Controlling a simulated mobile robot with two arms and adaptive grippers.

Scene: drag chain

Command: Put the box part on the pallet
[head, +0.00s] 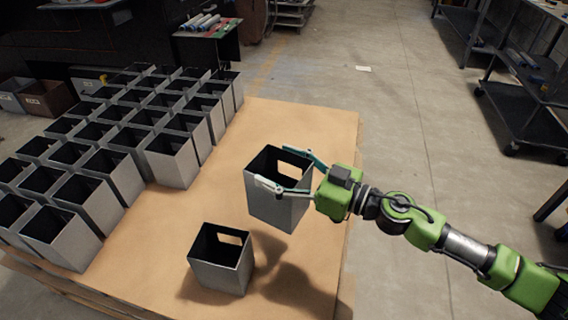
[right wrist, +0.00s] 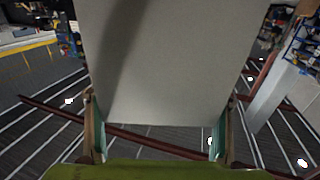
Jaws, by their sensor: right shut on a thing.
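My right gripper (head: 277,168) is shut on a grey, open-topped box part (head: 275,210) with a rectangular cut-out in one wall. One finger lies on each side of the box, near its rim. The box appears upright and raised over the right part of the pallet (head: 285,122), whose top is brown board. In the right wrist view the box's flat grey wall (right wrist: 170,65) fills the middle between the two fingers (right wrist: 157,125). The underside of the held box is hidden. My left gripper is not in view.
A similar box (head: 222,277) stands alone at the pallet's front. Several rows of grey boxes (head: 172,164) fill its left side. Bare board lies behind the held box and between it and the rows. Dark shelf carts (head: 525,115) stand at the right, beyond open concrete floor.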

